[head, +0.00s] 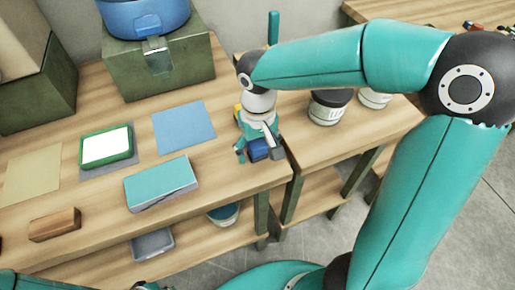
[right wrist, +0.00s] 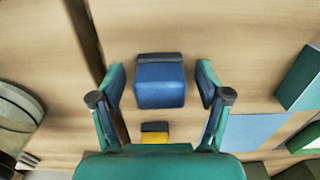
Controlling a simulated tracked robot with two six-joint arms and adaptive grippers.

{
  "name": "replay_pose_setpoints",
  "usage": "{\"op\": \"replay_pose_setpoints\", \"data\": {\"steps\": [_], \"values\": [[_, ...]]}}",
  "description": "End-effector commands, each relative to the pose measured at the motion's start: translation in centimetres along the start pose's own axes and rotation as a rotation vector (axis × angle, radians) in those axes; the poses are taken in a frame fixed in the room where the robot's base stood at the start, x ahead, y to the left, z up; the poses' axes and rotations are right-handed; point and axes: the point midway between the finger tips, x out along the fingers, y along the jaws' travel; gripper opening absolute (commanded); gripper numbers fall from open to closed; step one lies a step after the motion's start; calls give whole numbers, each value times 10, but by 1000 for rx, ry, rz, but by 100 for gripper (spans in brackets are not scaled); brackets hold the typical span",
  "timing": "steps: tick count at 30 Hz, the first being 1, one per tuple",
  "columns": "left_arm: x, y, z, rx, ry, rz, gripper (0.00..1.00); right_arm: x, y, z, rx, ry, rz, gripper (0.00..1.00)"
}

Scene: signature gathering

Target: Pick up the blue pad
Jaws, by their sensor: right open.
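A small blue pad (right wrist: 160,85) with a dark band along one edge lies on the wooden table. In the head view the blue pad (head: 258,149) is near the table's right front edge, partly covered by my right gripper (head: 257,146). In the right wrist view my right gripper (right wrist: 161,78) is open, with one finger on each side of the pad and a visible gap on both sides. It holds nothing. My left gripper cannot be made out in the head view.
A yellow and dark block (right wrist: 155,133) lies close to the pad. A teal book (head: 160,184), a blue sheet (head: 183,127) and a green-framed pad (head: 106,146) lie to the left. A jar (head: 328,106) stands to the right. A gap (right wrist: 82,35) splits the tabletops.

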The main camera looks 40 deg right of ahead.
Motion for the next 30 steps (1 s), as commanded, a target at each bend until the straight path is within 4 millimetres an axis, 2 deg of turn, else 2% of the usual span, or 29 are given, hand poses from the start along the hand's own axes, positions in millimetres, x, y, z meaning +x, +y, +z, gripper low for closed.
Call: {"op": "replay_pose_setpoints", "data": {"steps": [2,12,13,23,30], "values": [[0,0,0,0,0,0,0,0,0,0,0,0,0,76],[0,0,0,0,0,0,0,0,0,0,-1,0,0,19],[0,0,0,0,0,0,0,0,0,0,-1,0,0,17],[0,0,0,0,0,0,0,-4,0,0,-1,1,0,17],[-3,1,0,0,0,0,0,-25,0,-1,-1,4,-1,17]]}}
